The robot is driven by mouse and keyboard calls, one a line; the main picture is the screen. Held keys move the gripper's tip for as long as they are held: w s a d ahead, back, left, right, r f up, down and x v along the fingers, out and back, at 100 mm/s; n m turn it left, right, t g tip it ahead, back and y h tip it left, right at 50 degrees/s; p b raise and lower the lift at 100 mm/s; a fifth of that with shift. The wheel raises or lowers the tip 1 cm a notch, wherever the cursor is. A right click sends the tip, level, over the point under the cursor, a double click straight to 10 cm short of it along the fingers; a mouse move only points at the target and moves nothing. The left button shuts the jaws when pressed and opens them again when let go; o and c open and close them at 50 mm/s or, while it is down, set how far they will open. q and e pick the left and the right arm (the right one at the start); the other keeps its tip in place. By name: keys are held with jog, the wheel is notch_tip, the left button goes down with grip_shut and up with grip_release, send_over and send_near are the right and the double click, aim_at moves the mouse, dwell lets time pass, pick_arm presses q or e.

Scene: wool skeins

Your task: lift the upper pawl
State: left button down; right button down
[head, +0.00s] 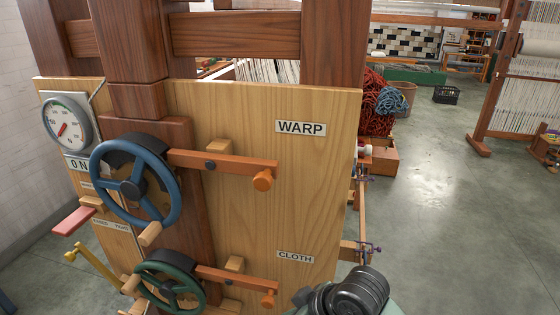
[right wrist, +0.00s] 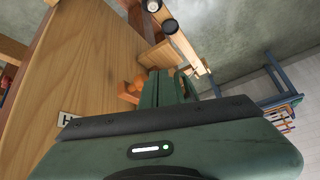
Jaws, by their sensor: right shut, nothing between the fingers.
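The upper pawl (head: 222,163) is an orange-brown wooden bar with an orange knob at its right end. It lies beside the blue handwheel (head: 170,192), below the WARP label (head: 300,128), and slopes slightly down to the right. The lower pawl (head: 235,280) is a similar bar by the green handwheel (head: 198,287), under the CLOTH label (head: 296,257). My right gripper (right wrist: 172,88) is shut and empty in the right wrist view. An orange knob (right wrist: 130,92) shows just left of its fingers; I cannot tell which pawl it belongs to. My left gripper is out of view.
The wooden panel (head: 325,190) carries a dial gauge (head: 67,125) at its left. Rods and brackets stick out past its right edge. The floor (head: 450,230) to the right is clear.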

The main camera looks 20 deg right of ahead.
jog(key=w+d+r+n+y, duration=0.15)
jog(key=w+r, duration=0.25)
jog(key=r, duration=0.7)
jog(key=w+d+r+n+y, duration=0.15)
jog(key=w+r, duration=0.35)
jog(key=r, duration=0.6)
jog(key=s+d+r+n, duration=0.1)
jog(key=s+d+r, duration=0.1)
jog(key=r, duration=0.8)
jog(key=s+d+r+n+t+y, duration=0.1)
jog(key=s+r, duration=0.4)
jog(key=r, duration=0.6)
jog(key=shift+d+r+n, duration=0.2)
jog(key=shift+d+n, duration=0.1)
jog(key=shift+d, duration=0.1)
jog(key=shift+f, duration=0.15)
